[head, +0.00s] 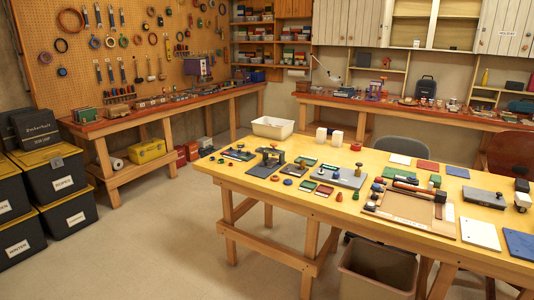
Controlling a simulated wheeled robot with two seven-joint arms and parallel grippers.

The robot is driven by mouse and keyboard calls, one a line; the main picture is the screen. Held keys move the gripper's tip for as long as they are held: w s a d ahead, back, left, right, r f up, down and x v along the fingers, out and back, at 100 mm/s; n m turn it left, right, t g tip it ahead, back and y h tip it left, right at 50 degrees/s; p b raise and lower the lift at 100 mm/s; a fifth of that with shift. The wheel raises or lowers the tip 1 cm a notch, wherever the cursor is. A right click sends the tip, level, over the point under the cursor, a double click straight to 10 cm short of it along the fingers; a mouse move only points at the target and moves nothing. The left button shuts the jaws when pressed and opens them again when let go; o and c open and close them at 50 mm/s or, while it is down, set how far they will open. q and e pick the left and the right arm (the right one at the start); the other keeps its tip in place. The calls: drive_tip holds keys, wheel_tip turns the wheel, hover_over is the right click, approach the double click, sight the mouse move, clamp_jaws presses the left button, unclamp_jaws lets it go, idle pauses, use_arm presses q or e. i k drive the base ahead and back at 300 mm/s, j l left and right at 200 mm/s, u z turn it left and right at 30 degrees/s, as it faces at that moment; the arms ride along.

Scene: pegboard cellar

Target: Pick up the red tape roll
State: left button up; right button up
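No red tape roll can be told for sure at this size. Small round reddish things lie on the yellow worktable (225,176): a flat reddish disc (288,182) near its front left part, and a red-and-dark round piece (356,147) near its back edge. Several rings, one of them large and reddish-brown (70,20), hang on the pegboard (45,42) at the back left; whether any is tape I cannot tell. Neither of my grippers is in the head view.
The worktable holds many small tools, blocks and a brown board (428,211). A bin (377,272) and a grey chair (402,151) stand close to it. Black crates (52,170) stand at the left. Open floor (150,240) lies between crates and table. A red-topped bench (175,102) runs behind.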

sight(356, 147)
drive_tip(key=i, duration=0.7)
drive_tip(key=i+z, duration=0.15)
drive_tip(key=i, duration=0.5)
drive_tip(key=i+j, duration=0.2)
drive_tip(key=i, duration=0.45)
drive_tip(key=i+j+z, duration=0.15)
drive_tip(key=i+z, duration=0.2)
drive_tip(key=i, duration=0.2)
drive_tip(key=i+j+z, duration=0.35)
drive_tip(key=i, duration=0.15)
drive_tip(key=i+j+z, duration=0.35)
drive_tip(key=i, duration=0.15)
